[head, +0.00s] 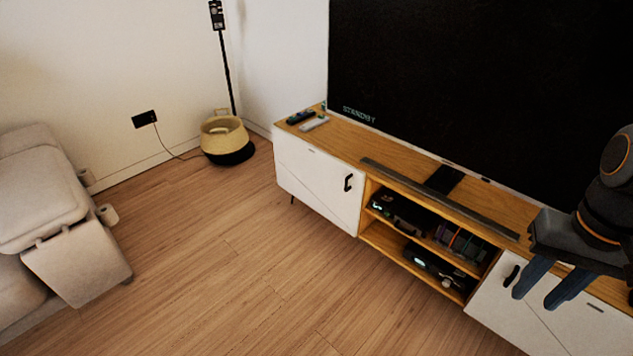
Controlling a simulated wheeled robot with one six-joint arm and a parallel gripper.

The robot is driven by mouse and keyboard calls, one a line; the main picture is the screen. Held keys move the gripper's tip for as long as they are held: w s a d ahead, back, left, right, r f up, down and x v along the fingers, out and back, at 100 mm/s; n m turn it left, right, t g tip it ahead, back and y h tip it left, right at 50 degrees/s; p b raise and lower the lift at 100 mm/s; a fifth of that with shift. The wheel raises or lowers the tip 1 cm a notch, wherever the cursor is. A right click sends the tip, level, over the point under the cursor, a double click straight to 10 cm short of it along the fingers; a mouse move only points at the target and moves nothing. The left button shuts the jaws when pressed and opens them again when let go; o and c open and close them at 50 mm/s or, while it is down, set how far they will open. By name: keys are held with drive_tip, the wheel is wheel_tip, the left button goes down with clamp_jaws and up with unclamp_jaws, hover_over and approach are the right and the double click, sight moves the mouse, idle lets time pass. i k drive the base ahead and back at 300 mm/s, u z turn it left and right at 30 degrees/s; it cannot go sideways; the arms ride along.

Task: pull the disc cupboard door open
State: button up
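The low wooden TV cabinet (400,165) has two white doors, both shut. The left door (310,185) has a black handle (348,182) near its right edge. The right door (550,318) has a black handle (511,275) near its left edge. Each door bears a small label too small to read, so I cannot tell which is the disc cupboard. My gripper (535,299) is at the right, with its two blue fingers apart and nothing visible between them. It appears just right of the right door's handle; its depth from the door is unclear. My arm hides part of the right door.
Open shelves between the doors hold a black device (434,265) and a row of cases (460,243). A large TV (480,80) and soundbar (440,198) stand on top. A basket (223,135) and grey sofa (60,210) are left. The wooden floor ahead is clear.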

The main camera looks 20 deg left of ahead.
sight(334, 187)
drive_tip(key=u, duration=0.55)
drive_tip(key=i, duration=1.15)
drive_tip(key=z, duration=0.45)
